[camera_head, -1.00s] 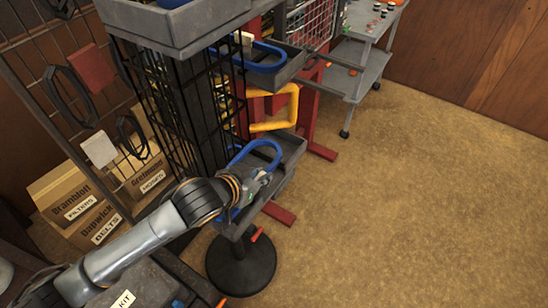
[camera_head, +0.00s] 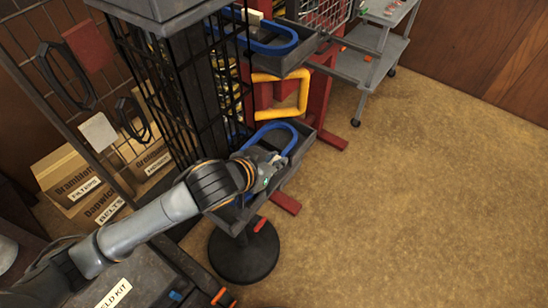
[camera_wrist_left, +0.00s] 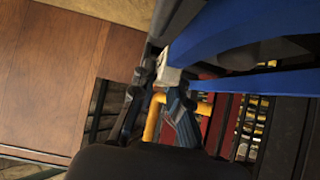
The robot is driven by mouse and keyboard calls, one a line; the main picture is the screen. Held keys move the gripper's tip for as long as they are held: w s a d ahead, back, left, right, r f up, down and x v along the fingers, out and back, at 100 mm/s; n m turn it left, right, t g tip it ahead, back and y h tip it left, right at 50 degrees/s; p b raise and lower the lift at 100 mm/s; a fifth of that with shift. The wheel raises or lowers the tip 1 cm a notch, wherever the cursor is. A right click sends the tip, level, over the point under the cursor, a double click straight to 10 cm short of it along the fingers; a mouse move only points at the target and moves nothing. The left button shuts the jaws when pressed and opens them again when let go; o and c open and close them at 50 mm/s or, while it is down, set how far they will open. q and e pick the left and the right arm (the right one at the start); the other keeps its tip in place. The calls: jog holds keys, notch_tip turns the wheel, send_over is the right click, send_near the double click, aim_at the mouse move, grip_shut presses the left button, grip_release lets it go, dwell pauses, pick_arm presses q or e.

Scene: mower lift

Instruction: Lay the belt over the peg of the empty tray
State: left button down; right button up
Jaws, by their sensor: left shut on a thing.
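A blue belt (camera_head: 283,125) forms a loop at the lower grey tray (camera_head: 299,150). My left gripper (camera_head: 275,163) is at this tray, beside the loop, and its arm hides part of both. In the left wrist view the fingers (camera_wrist_left: 158,108) are shut at a pale block (camera_wrist_left: 168,75) against the blue belt (camera_wrist_left: 235,35). I cannot tell whether this block is part of the belt or a peg. Another blue belt (camera_head: 285,46) lies in the upper tray (camera_head: 293,62), near a pale block (camera_head: 253,15). My right gripper is not in view.
A black wire cage (camera_head: 185,95) stands left of the trays. A yellow bent bar (camera_head: 303,95) and red frame (camera_head: 322,95) are behind them. A round black base (camera_head: 243,262) stands below. The carpet to the right (camera_head: 430,190) is clear.

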pick_arm(q)
jog(key=shift+f, duration=0.15)
jog(key=shift+a, duration=0.1)
jog(key=c, duration=1.4)
grip_release()
jog(key=shift+s, duration=0.15)
jog(key=shift+o, duration=0.4)
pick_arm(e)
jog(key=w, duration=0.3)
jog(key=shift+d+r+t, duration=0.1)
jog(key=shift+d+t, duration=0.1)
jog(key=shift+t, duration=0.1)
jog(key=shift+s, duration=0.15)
